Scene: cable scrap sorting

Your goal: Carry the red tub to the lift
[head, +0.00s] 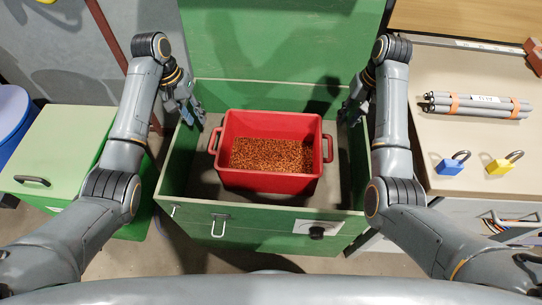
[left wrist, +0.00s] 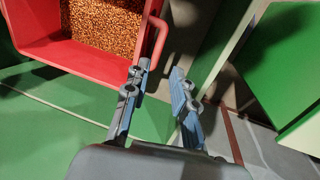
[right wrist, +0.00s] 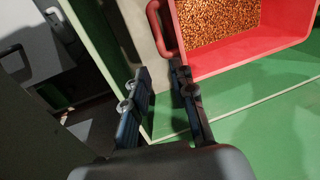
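The red tub (head: 263,180) holds copper-coloured granules and sits inside an open green chest (head: 190,165). It has a handle on each side. My left gripper (head: 194,110) is open above the chest's left side, up and left of the tub's left handle (head: 214,141). In the left wrist view, its parted fingers (left wrist: 158,88) are near that handle and hold nothing. My right gripper (head: 350,112) is open by the right handle (head: 328,148). In the right wrist view, its parted fingers (right wrist: 160,82) are empty, close to the handle (right wrist: 160,28). No lift is identifiable.
A bench (head: 440,130) at the right carries bundled grey tubes (head: 478,105), a blue padlock (head: 452,163) and a yellow padlock (head: 502,164). A green-lidded box (head: 60,150) and a blue bin (head: 12,110) stand at the left. The chest's walls surround the tub.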

